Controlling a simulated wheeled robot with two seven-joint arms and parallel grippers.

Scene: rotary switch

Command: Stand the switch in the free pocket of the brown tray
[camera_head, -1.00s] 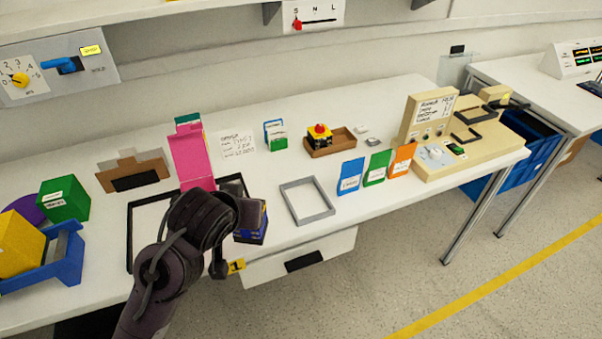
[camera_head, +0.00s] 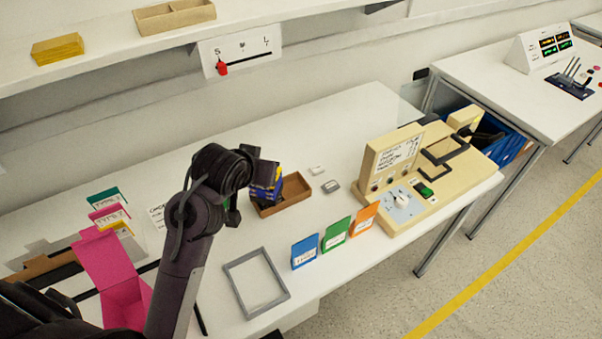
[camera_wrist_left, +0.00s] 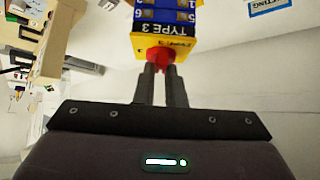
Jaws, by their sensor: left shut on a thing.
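My left gripper (camera_wrist_left: 162,75) is shut on the red knob (camera_wrist_left: 159,56) of a switch with a blue and yellow body (camera_wrist_left: 165,27) marked TYPE 3. In the head view the switch (camera_head: 266,187) shows beside my dark wrist, in front of the left part of the brown tray (camera_head: 297,196). I cannot tell whether it is above the tray or touching it. The tray's right pocket looks empty. Its left part, where another switch stood earlier, is hidden by the held switch and my wrist. My right gripper is not in view.
A grey frame (camera_head: 255,283) lies in front of the tray. Blue, green and orange cards (camera_head: 335,234) stand to its right, then a beige console (camera_head: 435,172). A pink box (camera_head: 110,275) stands left of my arm. Small pale pieces (camera_head: 330,186) lie behind right of the tray.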

